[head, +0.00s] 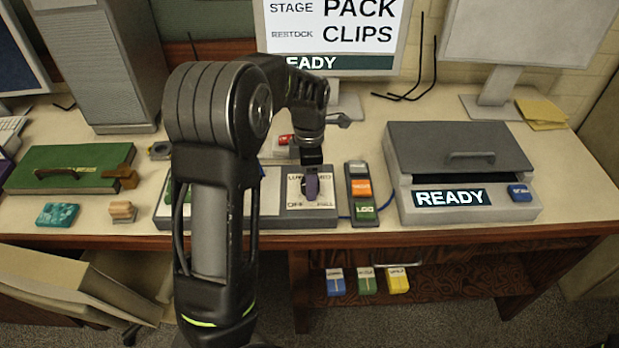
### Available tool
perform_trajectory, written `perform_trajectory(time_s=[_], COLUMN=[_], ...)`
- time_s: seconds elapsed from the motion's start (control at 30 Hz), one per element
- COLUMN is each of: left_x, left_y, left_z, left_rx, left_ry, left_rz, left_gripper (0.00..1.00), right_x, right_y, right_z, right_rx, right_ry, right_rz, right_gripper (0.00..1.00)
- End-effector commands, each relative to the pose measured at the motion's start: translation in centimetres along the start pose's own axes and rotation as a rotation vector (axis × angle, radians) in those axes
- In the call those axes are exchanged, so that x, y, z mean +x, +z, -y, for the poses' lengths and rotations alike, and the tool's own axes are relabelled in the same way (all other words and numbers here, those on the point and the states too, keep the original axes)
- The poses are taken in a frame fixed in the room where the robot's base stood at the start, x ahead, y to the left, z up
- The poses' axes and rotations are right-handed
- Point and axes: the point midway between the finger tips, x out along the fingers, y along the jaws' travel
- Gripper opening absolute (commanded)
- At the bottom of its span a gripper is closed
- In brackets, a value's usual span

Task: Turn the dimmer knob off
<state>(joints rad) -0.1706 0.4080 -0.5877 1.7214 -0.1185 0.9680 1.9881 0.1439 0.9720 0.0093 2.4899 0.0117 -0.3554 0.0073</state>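The dimmer knob (312,187) is a purple-grey handle on a pale square plate on the grey control panel (270,222). The plate has "OFF" printed at its lower left; other lettering is partly covered. The knob looks roughly upright, but its exact setting is unclear. My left gripper (312,168) is at the knob's upper end, coming down from behind it. Its fingers are too small and dark to tell whether they are open, shut or touching the knob. My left arm hides part of the panel's left side. My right gripper is not in view.
Right of the panel stands a strip of coloured buttons (361,188), then a grey machine (465,150) reading "READY". A monitor (335,62) stands behind. A green board (60,168) and stamps (122,211) lie at left. Small boxes (367,281) sit on a shelf below.

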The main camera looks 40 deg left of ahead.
Motion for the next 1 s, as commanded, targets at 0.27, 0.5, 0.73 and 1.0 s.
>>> perform_trajectory(time_s=[0.27, 0.5, 0.73, 1.0], left_x=[-1.0, -4.6, -7.5, -7.8], left_y=[0.1, 0.1, 0.0, 0.0], left_z=[-0.1, -0.1, -0.1, 0.0], left_rx=[0.001, 0.002, 0.0, 0.0], left_ry=[0.002, 0.004, 0.002, -0.001], left_rz=[0.001, 0.003, 0.002, 0.0], left_gripper=[0.64, 0.64, 0.64, 0.64], right_x=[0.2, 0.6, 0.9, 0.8], right_y=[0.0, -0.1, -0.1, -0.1], right_z=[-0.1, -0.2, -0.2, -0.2], right_rx=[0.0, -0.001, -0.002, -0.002], right_ry=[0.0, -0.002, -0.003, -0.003], right_rz=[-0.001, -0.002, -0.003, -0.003], right_gripper=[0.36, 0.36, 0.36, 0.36])
